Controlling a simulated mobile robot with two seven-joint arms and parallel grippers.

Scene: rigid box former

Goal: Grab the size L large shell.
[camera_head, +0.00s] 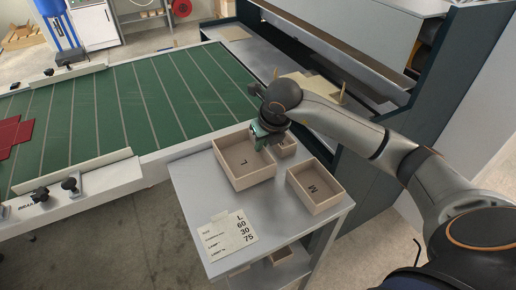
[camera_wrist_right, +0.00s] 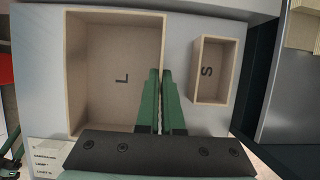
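The size L large shell (camera_head: 245,182) is an open light wooden box marked L, flat on the grey side table (camera_head: 190,185). It also shows in the right wrist view (camera_wrist_right: 118,105). My right gripper (camera_head: 267,137) is at the shell's right wall, near the far corner. In the wrist view its green fingers (camera_wrist_right: 160,75) are close together, one on each side of that wall, with hardly any gap. They look shut on the wall, and the shell appears to rest on the table. My left gripper is not in view.
A smaller box marked M (camera_head: 318,186) stands right of the shell. A small box marked S (camera_wrist_right: 209,70) stands close beside it, partly behind my gripper. A size card (camera_head: 229,234) lies at the table's front. A green conveyor (camera_head: 130,105) is at left.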

